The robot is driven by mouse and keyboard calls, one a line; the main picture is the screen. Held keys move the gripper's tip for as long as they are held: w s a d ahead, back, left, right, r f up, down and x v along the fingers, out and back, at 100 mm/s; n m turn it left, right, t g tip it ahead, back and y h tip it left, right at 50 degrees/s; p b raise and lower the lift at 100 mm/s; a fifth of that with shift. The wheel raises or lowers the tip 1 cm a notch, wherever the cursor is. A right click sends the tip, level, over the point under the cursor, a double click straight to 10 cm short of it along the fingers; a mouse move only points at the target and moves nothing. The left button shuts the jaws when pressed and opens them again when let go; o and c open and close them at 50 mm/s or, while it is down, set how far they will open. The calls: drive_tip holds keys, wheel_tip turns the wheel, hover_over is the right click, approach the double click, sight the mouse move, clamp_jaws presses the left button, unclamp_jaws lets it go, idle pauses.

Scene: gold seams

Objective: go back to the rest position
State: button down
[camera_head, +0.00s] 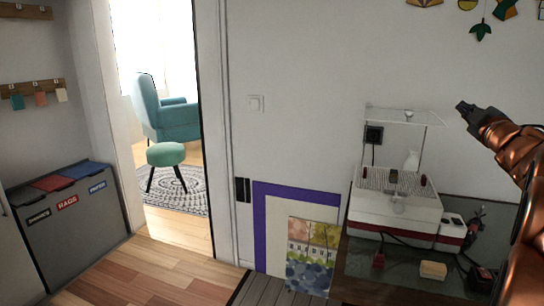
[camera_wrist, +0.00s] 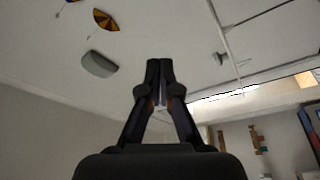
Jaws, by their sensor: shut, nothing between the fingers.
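My gripper (camera_head: 463,107) is at the right of the head view, raised in front of the white wall. It is at the end of my copper-coloured arm and points left. In the wrist view, my gripper (camera_wrist: 159,68) has its two dark fingers together with nothing between them. It touches nothing there; the ceiling and upper walls are behind it.
Below my gripper, a dark table (camera_head: 362,262) bears a white machine (camera_head: 395,208) with a raised clear lid (camera_head: 402,115), a yellow block (camera_head: 433,270) and cables. A sorting bin (camera_head: 75,215) stands left. The doorway and wooden floor look clear.

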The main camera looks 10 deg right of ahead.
drive_tip(key=s+a+f+m+g+h, duration=0.1)
drive_tip(key=a+f+m+g, duration=0.4)
drive_tip(key=f, duration=0.5)
drive_tip(key=s+a+f+m+g+h, duration=0.1)
drive_tip(key=s+a+f+m+g, duration=0.1)
drive_tip(key=a+f+m+g, duration=0.5)
drive_tip(key=s+a+f+n+g+y, duration=0.3)
drive_tip(key=s+a+f+g+y, duration=0.2)
drive_tip(key=s+a+f, duration=1.25)
drive_tip(key=s+a+f+g+y, duration=0.1)
drive_tip(key=s+a+f+g, duration=0.2)
drive_tip(key=s+a, duration=0.35)
drive_tip(key=s+a+f+g+y, duration=0.2)
drive_tip(key=s+a+f, duration=0.1)
drive_tip(key=s+a, duration=0.4)
wheel_tip(320, 180, up, 22)
drive_tip(key=s+d+p, duration=0.1)
drive_tip(key=p, duration=1.9)
drive_tip(key=shift+s+f+n+t, duration=0.15)
drive_tip(key=shift+s+n+t, duration=0.25)
